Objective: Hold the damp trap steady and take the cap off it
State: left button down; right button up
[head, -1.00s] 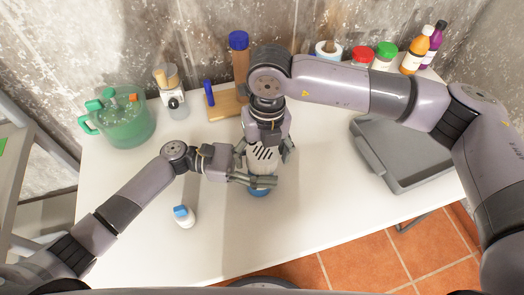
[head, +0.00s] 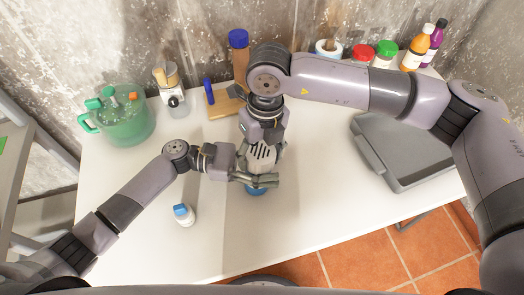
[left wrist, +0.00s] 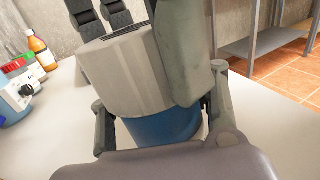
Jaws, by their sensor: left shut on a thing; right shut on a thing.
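The damp trap stands upright on the white table, with a blue lower part (head: 257,190) and a pale, slotted cap (head: 263,155) on top. In the left wrist view the ribbed cap (left wrist: 130,70) sits directly over the blue part (left wrist: 165,128); I see no gap between them. My left gripper (head: 260,181) comes in from the left and is shut around the trap low down. My right gripper (head: 262,142) points down from above and is shut on the cap. Its dark fingertips (left wrist: 100,15) show at the cap's top in the left wrist view. The grippers hide parts of the trap.
A small white bottle with a blue cap (head: 184,215) stands left of the trap. A green jug (head: 125,117), a brush-topped jar (head: 172,100), a wooden board (head: 222,105) and a tall brown bottle (head: 239,60) line the back. A grey case (head: 405,155) lies right. The front table is clear.

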jog(key=n, duration=0.2)
jog(key=d+n, duration=0.1)
jog(key=n, duration=0.4)
jog(key=shift+w+d+f, duration=0.1)
jog(key=shift+w, duration=0.05)
jog(key=shift+c, duration=0.5)
jog(key=o, duration=1.3)
jog(key=shift+a, duration=0.25)
